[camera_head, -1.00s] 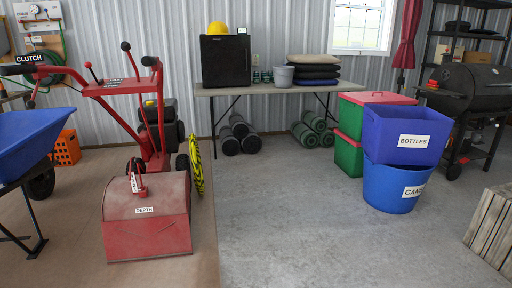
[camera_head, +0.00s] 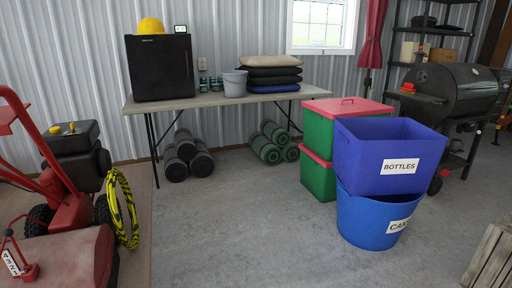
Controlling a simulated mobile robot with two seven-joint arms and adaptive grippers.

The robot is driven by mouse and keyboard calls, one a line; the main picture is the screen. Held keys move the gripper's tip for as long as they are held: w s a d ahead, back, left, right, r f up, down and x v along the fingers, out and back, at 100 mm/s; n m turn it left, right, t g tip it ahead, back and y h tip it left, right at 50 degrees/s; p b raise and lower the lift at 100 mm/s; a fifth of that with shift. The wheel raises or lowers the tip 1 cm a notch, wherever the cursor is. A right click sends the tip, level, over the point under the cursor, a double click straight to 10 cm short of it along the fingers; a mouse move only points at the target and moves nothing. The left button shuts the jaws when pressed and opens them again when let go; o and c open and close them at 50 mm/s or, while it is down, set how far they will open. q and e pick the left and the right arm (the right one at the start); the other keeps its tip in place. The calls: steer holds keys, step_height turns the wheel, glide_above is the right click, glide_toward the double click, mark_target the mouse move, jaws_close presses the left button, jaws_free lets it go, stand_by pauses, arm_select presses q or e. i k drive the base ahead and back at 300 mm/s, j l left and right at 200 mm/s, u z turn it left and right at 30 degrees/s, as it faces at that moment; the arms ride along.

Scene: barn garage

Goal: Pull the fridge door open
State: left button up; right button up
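A small black fridge (camera_head: 161,68) stands on the left end of a folding table (camera_head: 206,99) against the corrugated wall. Its dark front faces me and its door looks shut. A yellow hard hat (camera_head: 151,25) and a small display device (camera_head: 180,29) sit on top of it. Neither of my grippers shows in the head view, and the fridge is some distance ahead, to the left of the picture's middle.
Blue bins (camera_head: 378,170) and red-lidded green boxes (camera_head: 321,132) stand at the right. Rolled mats (camera_head: 188,157) lie under the table. The concrete floor (camera_head: 235,225) between is clear.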

mark_target(161, 66)
steer(key=i, duration=1.75)
steer(key=i+u, duration=0.3)
steer(key=i, duration=0.15)
steer(key=i+l+u, duration=0.6)
steer(key=i, duration=0.25)
